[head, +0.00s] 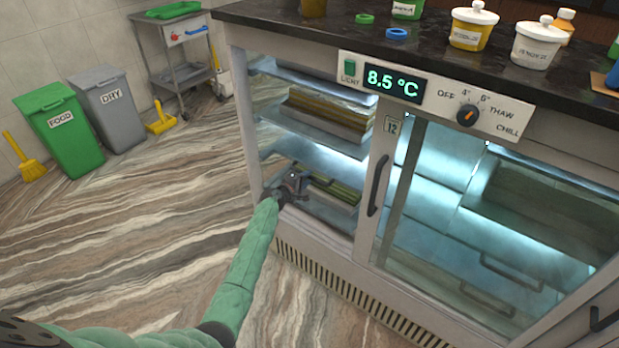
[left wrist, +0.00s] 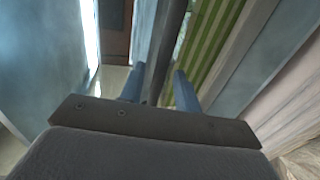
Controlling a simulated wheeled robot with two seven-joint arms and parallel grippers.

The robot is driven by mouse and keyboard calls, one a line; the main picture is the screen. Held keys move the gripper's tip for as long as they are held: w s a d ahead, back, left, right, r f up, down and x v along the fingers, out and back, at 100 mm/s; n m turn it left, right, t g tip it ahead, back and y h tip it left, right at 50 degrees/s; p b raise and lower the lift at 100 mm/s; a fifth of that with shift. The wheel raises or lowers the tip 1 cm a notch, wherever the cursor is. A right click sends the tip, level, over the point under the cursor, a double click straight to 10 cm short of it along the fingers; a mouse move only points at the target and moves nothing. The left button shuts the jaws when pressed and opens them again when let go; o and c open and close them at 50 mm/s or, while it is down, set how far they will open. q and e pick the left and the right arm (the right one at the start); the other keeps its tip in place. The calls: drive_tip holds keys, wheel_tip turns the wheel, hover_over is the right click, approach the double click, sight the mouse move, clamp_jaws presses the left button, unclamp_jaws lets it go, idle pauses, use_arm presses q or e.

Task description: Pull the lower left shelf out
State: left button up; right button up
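The lower left shelf (head: 325,212) is inside the open left bay of the glass-fronted cooler, low down, and bears a tray with green striped contents (head: 338,189). My left gripper (head: 294,182) is at the front of this shelf, reaching in from the left. In the left wrist view its two blue-grey fingers (left wrist: 159,88) stand apart on either side of a dark bar (left wrist: 166,45). A gap shows between the left finger and the bar. The green striped contents (left wrist: 212,38) lie just right of the bar. My right gripper is in neither view.
Higher shelves (head: 310,150) are above my left gripper. A door handle (head: 378,185) and the glass door (head: 430,180) are to the right. The floor (head: 130,230) left of the cooler is clear; a green bin (head: 68,138) and grey bin (head: 112,112) stand farther back.

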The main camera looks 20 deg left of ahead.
use_arm(q)
drive_tip(key=shift+x, duration=1.15)
drive_tip(key=shift+c, duration=0.2)
clamp_jaws()
